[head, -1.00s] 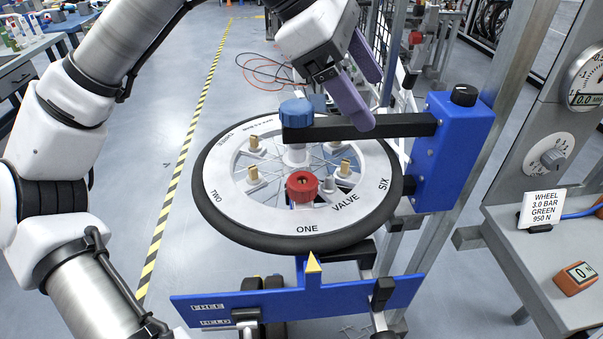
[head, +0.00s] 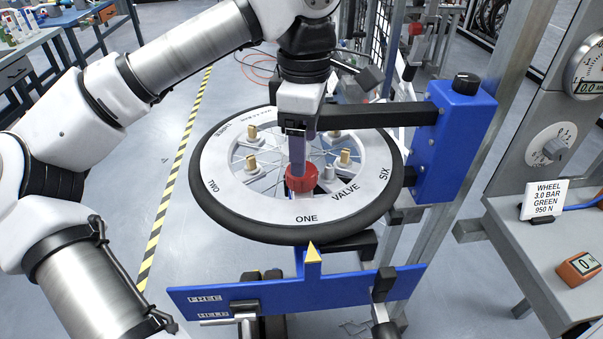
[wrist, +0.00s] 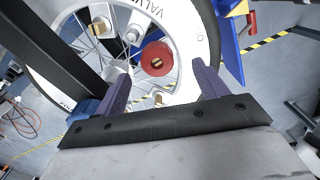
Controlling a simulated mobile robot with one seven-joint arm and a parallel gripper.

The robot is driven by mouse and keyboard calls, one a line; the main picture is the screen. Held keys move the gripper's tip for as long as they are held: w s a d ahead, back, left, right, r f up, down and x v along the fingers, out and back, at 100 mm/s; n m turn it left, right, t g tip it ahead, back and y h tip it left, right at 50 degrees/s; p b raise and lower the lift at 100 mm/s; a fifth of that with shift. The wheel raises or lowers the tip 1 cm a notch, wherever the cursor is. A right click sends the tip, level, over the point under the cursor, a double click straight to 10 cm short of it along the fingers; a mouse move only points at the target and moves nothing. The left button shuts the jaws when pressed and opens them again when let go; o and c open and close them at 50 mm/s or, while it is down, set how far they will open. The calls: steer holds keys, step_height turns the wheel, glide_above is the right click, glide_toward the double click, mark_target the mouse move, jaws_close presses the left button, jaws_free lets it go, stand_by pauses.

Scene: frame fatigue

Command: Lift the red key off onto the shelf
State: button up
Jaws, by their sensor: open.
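The red key (head: 301,180) is a round red cap on the spoked wheel (head: 250,210), near the word ONE. It also shows in the wrist view (wrist: 157,58), with a small brass centre. My gripper (head: 298,166) points down at the key from above, its purple fingers overlapping the key's upper part in the head view. In the wrist view my gripper (wrist: 159,72) is open, with one finger to each side of the key; contact cannot be told. A grey ledge (head: 520,262) stands at the right; I cannot tell whether it is the shelf.
A black bar (head: 385,115) from a blue block (head: 455,140) reaches over the wheel close to my gripper. Several brass nipples (head: 345,157) stand around the hub. A card (head: 543,200) and an orange meter (head: 579,266) sit on the ledge. A blue FREE/HELD plate (head: 300,295) lies in front.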

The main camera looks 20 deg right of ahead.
steer(key=shift+w+f+p, duration=0.2)
steer(key=shift+f+p, duration=0.15)
steer(key=shift+f, duration=1)
steer(key=shift+w+f+p, duration=0.15)
steer(key=shift+f+p, duration=0.15)
steer(key=shift+f, duration=1)
steer(key=c, duration=1.1)
steer(key=shift+r, duration=0.15)
